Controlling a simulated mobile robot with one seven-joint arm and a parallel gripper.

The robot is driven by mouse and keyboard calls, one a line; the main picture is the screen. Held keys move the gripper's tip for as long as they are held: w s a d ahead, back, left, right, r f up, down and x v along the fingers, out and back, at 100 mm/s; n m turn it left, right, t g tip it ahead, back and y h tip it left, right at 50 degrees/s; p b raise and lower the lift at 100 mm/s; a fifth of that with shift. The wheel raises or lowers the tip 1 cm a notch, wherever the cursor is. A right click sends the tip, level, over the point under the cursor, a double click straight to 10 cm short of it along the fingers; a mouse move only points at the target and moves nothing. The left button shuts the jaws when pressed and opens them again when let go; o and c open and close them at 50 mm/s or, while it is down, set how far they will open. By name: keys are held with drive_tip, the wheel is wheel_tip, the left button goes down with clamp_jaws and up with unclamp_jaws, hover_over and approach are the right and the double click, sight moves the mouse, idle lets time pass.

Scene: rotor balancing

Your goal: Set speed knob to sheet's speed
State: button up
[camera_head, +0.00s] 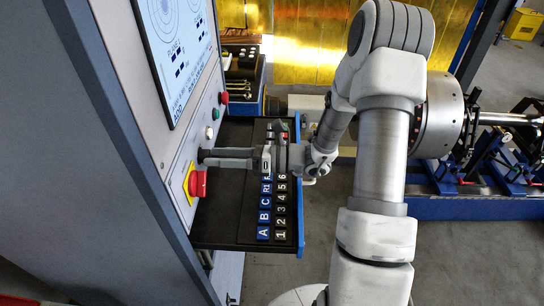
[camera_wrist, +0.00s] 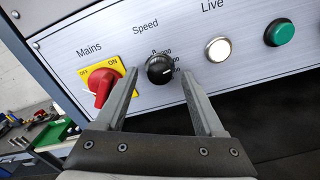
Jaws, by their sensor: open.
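The speed knob (camera_wrist: 160,70) is black and round with a white pointer line, under the label "Speed" on the grey panel in the wrist view. Its dial numbers are partly hidden and too small to read. My gripper (camera_wrist: 159,76) is open, with one finger on each side of the knob; I cannot tell whether they touch it. In the head view my gripper (camera_head: 207,157) points left at the cabinet panel, and the knob is not clear there. I cannot make out a sheet giving the speed.
The red mains switch (camera_wrist: 101,85) on its yellow plate sits close left of the knob. A white Live lamp (camera_wrist: 218,49) and a green button (camera_wrist: 279,33) are to the right. A dark tray (camera_head: 222,215) with labelled blocks lies below my gripper. A screen (camera_head: 176,45) is above.

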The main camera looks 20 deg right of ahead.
drive_tip(key=b+v, duration=0.2)
drive_tip(key=v, duration=1.4)
drive_tip(key=shift+d, duration=0.15)
drive_tip(key=s+a+r+n+g+h, duration=0.4)
drive_tip(key=s+a+n+g+h, duration=0.5)
drive_tip(key=s+n, duration=0.4)
wheel_tip(320, 180, up, 8)
drive_tip(key=s+d+n+t+h, duration=0.1)
drive_tip(key=n+t+h, duration=0.6)
drive_tip(key=n, duration=0.7)
drive_tip(key=shift+s+d+f+t+h, duration=0.2)
drive_tip(key=shift+s+d+t+h, duration=0.1)
drive_tip(key=shift+d+t, duration=0.1)
